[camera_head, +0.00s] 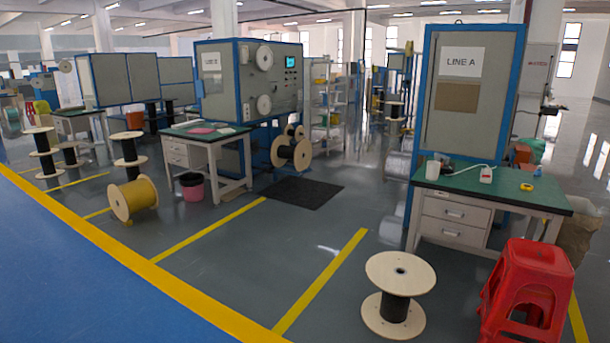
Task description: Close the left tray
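Neither of my grippers is in the head view. I see nothing that is plainly a tray. A white desk with a green top (207,132) stands left of centre, with two stacked drawers (177,154) at its left side that look shut. A second green-topped desk (525,202) stands at the right, with an upper drawer (453,212) and a lower drawer (450,231), both looking flush. The left desk is too far to see small gaps.
A red stool (527,285) and an upright cable spool (398,295) stand before the right desk. A yellow spool (136,199) lies on its side at left, and a pink bin (192,187) stands by the left desk. The blue floor (75,270) is clear.

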